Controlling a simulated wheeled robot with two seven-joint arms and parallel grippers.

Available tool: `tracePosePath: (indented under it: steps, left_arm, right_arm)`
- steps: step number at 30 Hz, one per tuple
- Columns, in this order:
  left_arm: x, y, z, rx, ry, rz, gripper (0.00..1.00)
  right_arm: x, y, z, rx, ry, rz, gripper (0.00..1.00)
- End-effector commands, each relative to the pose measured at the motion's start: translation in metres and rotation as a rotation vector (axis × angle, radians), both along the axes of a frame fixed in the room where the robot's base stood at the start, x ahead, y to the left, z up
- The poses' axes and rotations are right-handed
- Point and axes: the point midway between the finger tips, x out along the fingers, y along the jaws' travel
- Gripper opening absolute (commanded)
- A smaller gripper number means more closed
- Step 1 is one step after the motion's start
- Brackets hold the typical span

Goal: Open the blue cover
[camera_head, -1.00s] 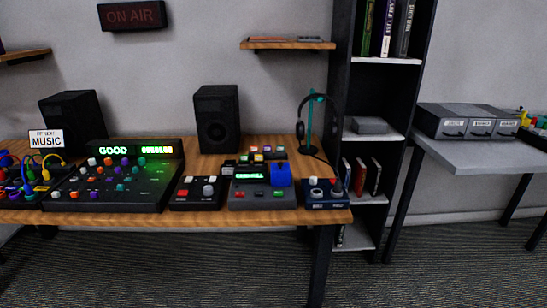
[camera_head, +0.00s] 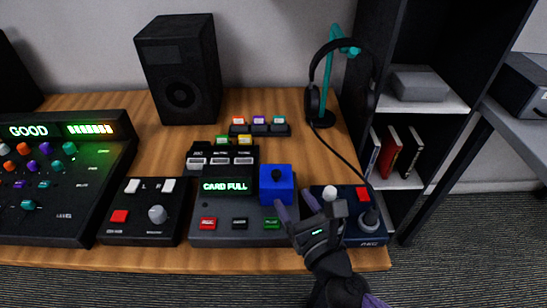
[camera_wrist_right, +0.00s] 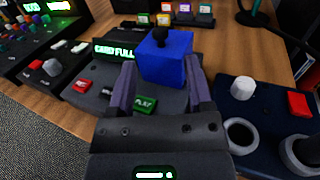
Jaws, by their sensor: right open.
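The blue cover (camera_head: 276,183) is a box-like blue cap with a small black knob on top. It sits closed on the right part of the grey recorder (camera_head: 207,234), beside a screen reading CARD FULL. In the right wrist view the blue cover (camera_wrist_right: 166,58) lies straight ahead, between the lines of the two fingers. My right gripper (camera_head: 297,206) is open and empty, its fingertips just in front of the cover at its near right side. I cannot tell whether they touch it. My left gripper is not in view.
A navy box (camera_head: 349,230) with knobs and a red button stands close on the right, partly behind my gripper. A black button box (camera_head: 140,232) is left of the recorder. Headphones on a teal stand (camera_head: 331,75) and a speaker (camera_head: 179,68) stand behind.

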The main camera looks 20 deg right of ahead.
Motion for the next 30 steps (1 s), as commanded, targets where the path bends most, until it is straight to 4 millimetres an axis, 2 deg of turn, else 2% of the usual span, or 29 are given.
tracePosePath:
  steps: [6,10,15,22,23,30]
  left_arm:
    - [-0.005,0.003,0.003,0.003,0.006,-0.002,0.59]
    - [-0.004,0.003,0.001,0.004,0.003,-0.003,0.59]
    - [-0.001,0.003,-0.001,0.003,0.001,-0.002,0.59]
    - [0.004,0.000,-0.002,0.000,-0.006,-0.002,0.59]
    - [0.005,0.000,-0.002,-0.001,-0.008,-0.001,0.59]
    - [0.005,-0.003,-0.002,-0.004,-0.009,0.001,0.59]
  right_arm:
    - [0.051,0.005,0.001,0.003,-0.002,-0.002,0.66]
    - [0.073,0.008,0.000,0.004,0.000,-0.002,0.66]
    - [0.086,0.009,0.000,0.004,0.002,-0.002,0.66]
    - [0.087,0.009,0.000,0.005,0.004,-0.002,0.66]
    - [0.087,0.009,0.000,0.005,0.003,-0.002,0.61]
    - [0.086,0.009,0.000,0.006,0.004,-0.002,0.10]
